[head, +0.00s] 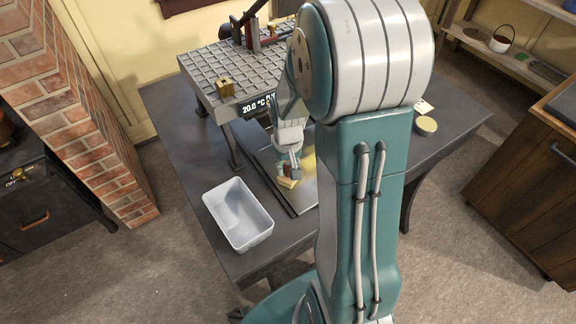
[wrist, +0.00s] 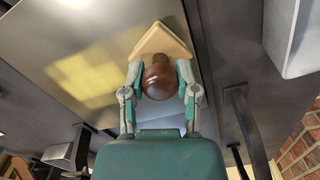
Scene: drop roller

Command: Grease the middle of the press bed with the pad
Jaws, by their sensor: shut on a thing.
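My gripper (head: 292,172) is shut on the brown knob of the pad (wrist: 168,38); the wrist view shows a finger on each side of the knob. The pad has a pale tan, pointed base and also shows low at the gripper in the head view (head: 287,183). It is over the press bed (wrist: 90,25), a flat grey metal plate, close to its surface; I cannot tell whether it touches. A yellow, shiny patch (wrist: 98,75) lies on the bed beside the pad. In the head view my arm hides part of the bed (head: 303,203).
A white open bin (head: 238,214) stands on the dark table at the front left. A grid-topped press part (head: 245,68) with a brass block (head: 226,88) stands behind the bed, above a temperature display. A round tin (head: 426,125) sits at the right.

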